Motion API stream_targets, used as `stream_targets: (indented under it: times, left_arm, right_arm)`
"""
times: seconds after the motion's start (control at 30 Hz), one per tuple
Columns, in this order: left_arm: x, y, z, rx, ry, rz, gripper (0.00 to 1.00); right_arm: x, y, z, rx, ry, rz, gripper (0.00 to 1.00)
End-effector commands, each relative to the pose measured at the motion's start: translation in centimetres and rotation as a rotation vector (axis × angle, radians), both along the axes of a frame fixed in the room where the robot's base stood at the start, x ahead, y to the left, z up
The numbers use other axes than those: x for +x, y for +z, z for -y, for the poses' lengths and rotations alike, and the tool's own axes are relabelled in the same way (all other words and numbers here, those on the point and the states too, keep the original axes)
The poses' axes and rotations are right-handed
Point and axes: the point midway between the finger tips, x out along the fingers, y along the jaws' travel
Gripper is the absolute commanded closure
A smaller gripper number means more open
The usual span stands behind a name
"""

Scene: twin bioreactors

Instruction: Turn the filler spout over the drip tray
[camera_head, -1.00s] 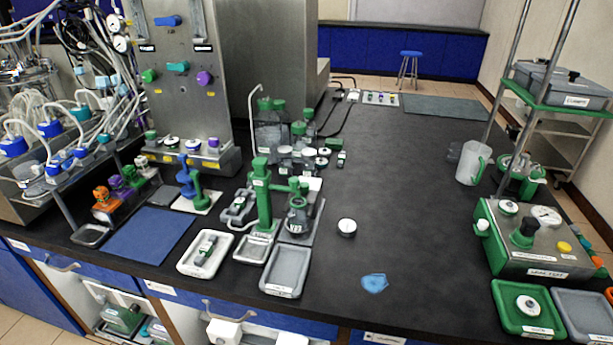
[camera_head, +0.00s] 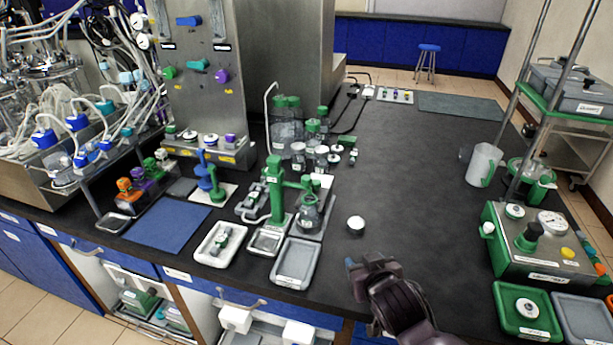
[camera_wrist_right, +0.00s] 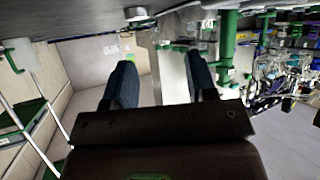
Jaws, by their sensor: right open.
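The filler is a green upright column (camera_head: 275,190) with a green spout arm (camera_head: 295,184) pointing right, towards a small flask (camera_head: 309,213) beside it. A small metal-topped drip tray (camera_head: 267,240) sits at the foot of the column. The column also shows in the right wrist view (camera_wrist_right: 228,42), where the bench is at the top. My right gripper (camera_head: 366,263) is over the front of the bench, right of the filler and apart from it. Its two fingers (camera_wrist_right: 162,80) are spread with nothing between them. My left gripper is not in view.
A grey tray (camera_head: 312,264) and a white tray (camera_head: 204,252) lie near the front edge. Bottles (camera_head: 286,118) stand behind the filler. A green-sided device (camera_head: 541,262) is at right. The bench middle is clear.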

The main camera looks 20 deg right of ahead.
Motion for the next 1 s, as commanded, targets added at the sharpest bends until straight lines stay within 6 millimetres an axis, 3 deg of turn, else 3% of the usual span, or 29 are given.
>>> stream_targets:
  times: [0.03,0.13,0.23,0.37,0.67,1.0]
  left_arm:
    - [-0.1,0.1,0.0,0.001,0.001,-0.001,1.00]
    - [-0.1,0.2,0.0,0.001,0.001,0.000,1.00]
    - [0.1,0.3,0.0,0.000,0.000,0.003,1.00]
    - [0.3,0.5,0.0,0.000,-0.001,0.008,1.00]
    - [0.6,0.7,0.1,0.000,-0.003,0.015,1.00]
    - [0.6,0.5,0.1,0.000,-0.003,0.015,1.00]
  right_arm:
    - [2.8,1.6,-0.8,0.003,0.019,0.095,0.48]
    - [6.7,4.2,-2.3,0.013,0.059,0.255,0.48]
    - [9.3,6.3,-3.7,0.024,0.102,0.373,0.48]
    - [11.1,8.0,-4.8,0.032,0.143,0.462,0.48]
    - [13.7,8.7,-5.3,0.037,0.160,0.494,0.48]
    - [19.2,8.6,-5.5,0.037,0.159,0.491,0.48]
